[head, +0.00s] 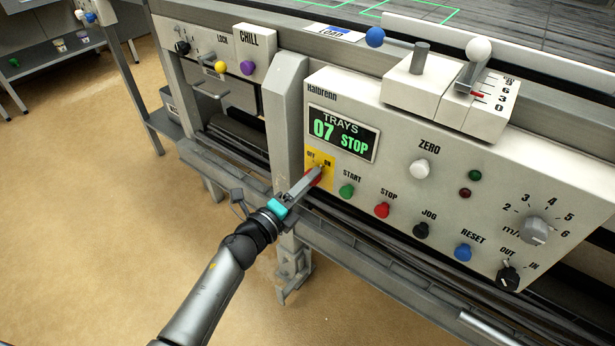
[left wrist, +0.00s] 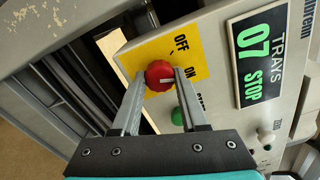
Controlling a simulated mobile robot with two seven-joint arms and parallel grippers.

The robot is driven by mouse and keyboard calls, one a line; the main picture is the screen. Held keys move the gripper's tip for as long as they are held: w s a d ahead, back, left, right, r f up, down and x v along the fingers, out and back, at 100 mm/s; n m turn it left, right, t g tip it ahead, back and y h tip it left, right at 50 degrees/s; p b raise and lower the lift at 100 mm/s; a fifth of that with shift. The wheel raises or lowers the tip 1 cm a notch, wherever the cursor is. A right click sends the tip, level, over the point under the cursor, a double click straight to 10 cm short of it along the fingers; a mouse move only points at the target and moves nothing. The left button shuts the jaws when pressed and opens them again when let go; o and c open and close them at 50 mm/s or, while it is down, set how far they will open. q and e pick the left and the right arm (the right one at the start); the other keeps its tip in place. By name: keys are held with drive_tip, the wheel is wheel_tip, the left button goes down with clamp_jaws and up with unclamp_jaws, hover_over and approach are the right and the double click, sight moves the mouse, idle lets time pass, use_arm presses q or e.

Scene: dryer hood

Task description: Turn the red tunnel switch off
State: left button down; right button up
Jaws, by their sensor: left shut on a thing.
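The red tunnel switch (head: 314,178) is a round knob on a yellow plate (head: 321,158) marked OFF and ON, left of the START button. In the left wrist view the red knob (left wrist: 159,76) sits between the two fingers of my left gripper (left wrist: 160,81), which is shut on it. Its white pointer mark points right, toward the ON label (left wrist: 191,73) rather than the OFF label (left wrist: 181,43). In the head view my left gripper (head: 315,175) reaches the knob from the lower left and hides part of it. My right gripper is not in view.
A green START button (head: 346,191) and red STOP button (head: 382,210) are close right of the switch. The display (head: 342,133) reads TRAYS 07 STOP. A grey post (head: 284,110) stands just left of the panel. Open floor (head: 130,220) lies to the left.

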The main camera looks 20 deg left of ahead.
use_arm(q)
drive_tip(key=shift+n+p, duration=2.8)
drive_tip(key=shift+n, duration=3.5)
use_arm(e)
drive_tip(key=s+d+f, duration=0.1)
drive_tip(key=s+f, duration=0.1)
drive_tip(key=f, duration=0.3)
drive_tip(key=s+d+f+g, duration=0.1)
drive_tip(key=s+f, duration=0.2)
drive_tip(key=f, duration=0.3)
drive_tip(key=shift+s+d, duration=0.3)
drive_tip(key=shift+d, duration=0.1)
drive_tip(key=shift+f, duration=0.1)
use_arm(q)
drive_tip(key=shift+c, duration=2.1)
unclamp_jaws()
